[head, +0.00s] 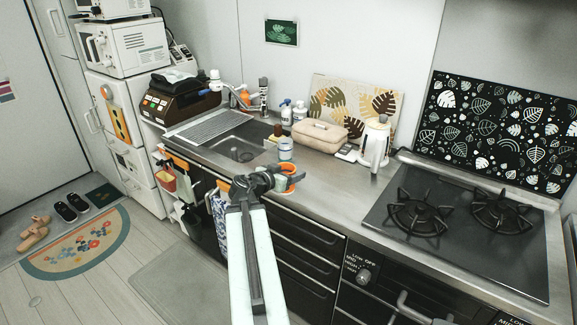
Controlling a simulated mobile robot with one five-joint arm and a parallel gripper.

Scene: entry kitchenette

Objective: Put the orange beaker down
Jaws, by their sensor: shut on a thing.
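The orange beaker (292,171) shows as an orange rim at the end of my arm, over the counter's front edge. My gripper (281,177) is shut on it. The gripper hides much of the beaker. I cannot tell whether the beaker's base touches the counter. The steel counter (333,184) runs behind and to the right of it.
A pale cup (286,150) stands just behind the beaker, with the sink (235,149) to its left. A beige case (319,136) and a white kettle (375,145) stand farther back. The black stove (454,240) is at right. Bare counter lies between beaker and stove.

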